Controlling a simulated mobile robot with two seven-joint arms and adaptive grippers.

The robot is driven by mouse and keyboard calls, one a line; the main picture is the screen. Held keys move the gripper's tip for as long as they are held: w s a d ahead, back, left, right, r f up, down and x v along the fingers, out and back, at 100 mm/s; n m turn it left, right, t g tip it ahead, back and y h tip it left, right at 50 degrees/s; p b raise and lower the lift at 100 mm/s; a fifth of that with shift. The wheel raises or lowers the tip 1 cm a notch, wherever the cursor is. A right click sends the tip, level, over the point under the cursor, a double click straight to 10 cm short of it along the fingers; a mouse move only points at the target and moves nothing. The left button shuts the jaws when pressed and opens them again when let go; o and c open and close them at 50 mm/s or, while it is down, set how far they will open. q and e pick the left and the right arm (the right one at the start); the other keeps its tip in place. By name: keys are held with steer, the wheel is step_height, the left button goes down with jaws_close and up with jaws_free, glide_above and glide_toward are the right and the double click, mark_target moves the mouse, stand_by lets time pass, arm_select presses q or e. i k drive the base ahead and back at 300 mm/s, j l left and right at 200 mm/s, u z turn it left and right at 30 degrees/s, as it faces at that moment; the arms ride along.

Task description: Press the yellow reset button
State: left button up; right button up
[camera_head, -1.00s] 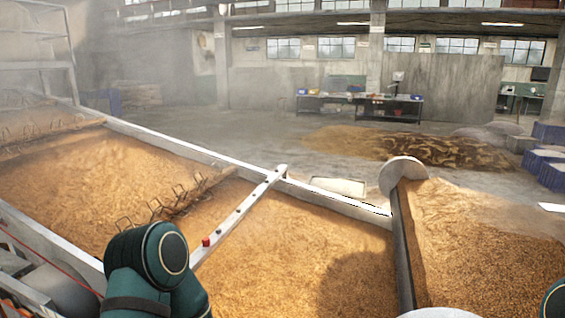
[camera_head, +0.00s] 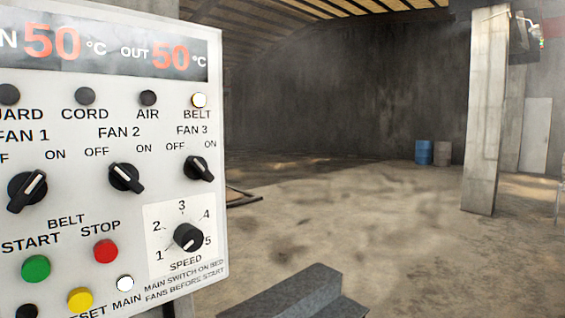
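The yellow button (camera_head: 80,300) is on the white control panel (camera_head: 130,215) at the left of the head view. It sits near the panel's bottom edge, beside a partly cut-off label ending in "ESET". The green start button (camera_head: 36,267) and red stop button (camera_head: 105,251) are above it. A white lamp (camera_head: 125,283) is to its right, by the word MAIN. A black round part (camera_head: 27,311) is at the lower left, cut off by the frame. Neither of my grippers is in view.
The BELT lamp (camera_head: 199,100) is bright; the other lamps in its row are dark. Fan knobs (camera_head: 126,178) and a speed dial (camera_head: 188,237) are on the panel. A grey metal piece (camera_head: 290,290) is at the bottom. Open floor, a pillar (camera_head: 485,110) and barrels (camera_head: 424,152) lie beyond.

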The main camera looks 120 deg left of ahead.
mark_target(79, 299)
steer(key=l+u, duration=0.2)
steer(key=u, duration=0.25)
steer(key=k+l+u, duration=0.15)
steer(key=u, duration=0.3)
steer(key=k+l+u, duration=0.15)
steer(key=u, duration=0.3)
steer(key=k+l+u, duration=0.15)
steer(key=u, duration=0.3)
steer(key=k+u, duration=0.15)
steer(key=u, duration=0.3)
steer(key=k+u, duration=0.15)
steer(key=u, duration=0.25)
steer(key=i+u, duration=0.1)
steer(key=u, duration=0.35)
steer(key=i+l+u, duration=0.1)
steer(key=u, duration=0.3)
steer(key=l+u, duration=0.15)
steer(key=u, duration=0.3)
steer(key=i+l+u, duration=0.15)
steer(key=l+u, duration=0.2)
steer(key=i+l+u, duration=0.15)
steer(key=l+u, duration=0.25)
steer(key=i+l+u, duration=0.1)
steer(key=l+u, duration=0.25)
